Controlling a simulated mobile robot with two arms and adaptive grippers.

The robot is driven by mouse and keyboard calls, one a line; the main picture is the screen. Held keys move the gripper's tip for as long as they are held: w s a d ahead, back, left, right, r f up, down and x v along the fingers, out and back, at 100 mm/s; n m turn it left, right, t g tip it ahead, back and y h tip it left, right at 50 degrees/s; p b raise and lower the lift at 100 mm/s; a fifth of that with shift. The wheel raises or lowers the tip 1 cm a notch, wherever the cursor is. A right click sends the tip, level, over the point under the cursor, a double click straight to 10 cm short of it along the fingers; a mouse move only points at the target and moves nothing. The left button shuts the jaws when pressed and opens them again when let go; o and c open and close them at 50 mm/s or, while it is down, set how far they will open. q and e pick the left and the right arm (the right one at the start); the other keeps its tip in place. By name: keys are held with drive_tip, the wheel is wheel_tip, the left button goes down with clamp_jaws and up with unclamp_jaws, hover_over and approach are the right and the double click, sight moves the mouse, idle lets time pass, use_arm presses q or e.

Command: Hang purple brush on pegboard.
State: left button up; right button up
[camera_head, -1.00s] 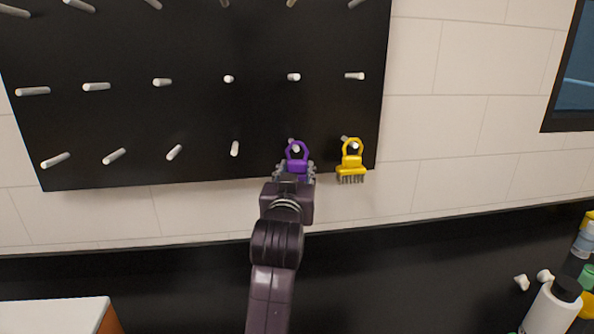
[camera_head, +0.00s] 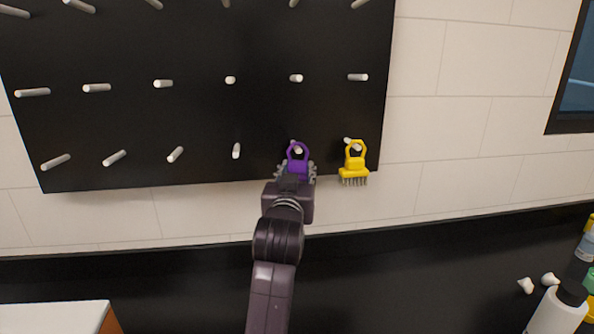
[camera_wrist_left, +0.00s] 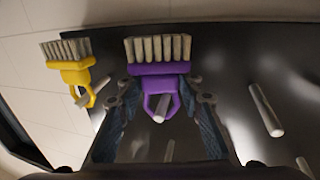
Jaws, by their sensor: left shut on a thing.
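The purple brush (camera_head: 298,168) is at the lowest row of pegs on the black pegboard (camera_head: 190,120), loop upward. My left gripper (camera_head: 296,175) is shut on it from below. In the left wrist view the purple brush (camera_wrist_left: 158,69) sits between the two fingers (camera_wrist_left: 166,92), its bristles at the top of the picture. A light peg (camera_wrist_left: 162,107) shows within its loop. In the head view the peg's tip (camera_head: 297,149) also shows inside the loop. How deep the peg goes through cannot be told. My right gripper is not in view.
A yellow brush (camera_head: 354,172) hangs by its loop on the peg just right of the purple one. Other pegs to the left and above are bare. A white bottle (camera_head: 556,312) stands at the lower right. A white-topped surface (camera_head: 55,316) is at the lower left.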

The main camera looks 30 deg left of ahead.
use_arm(q)
drive_tip(key=shift+w+a, duration=0.1)
drive_tip(key=o, duration=1.1)
drive_tip(key=shift+o, duration=0.8)
wheel_tip(320, 180, up, 10)
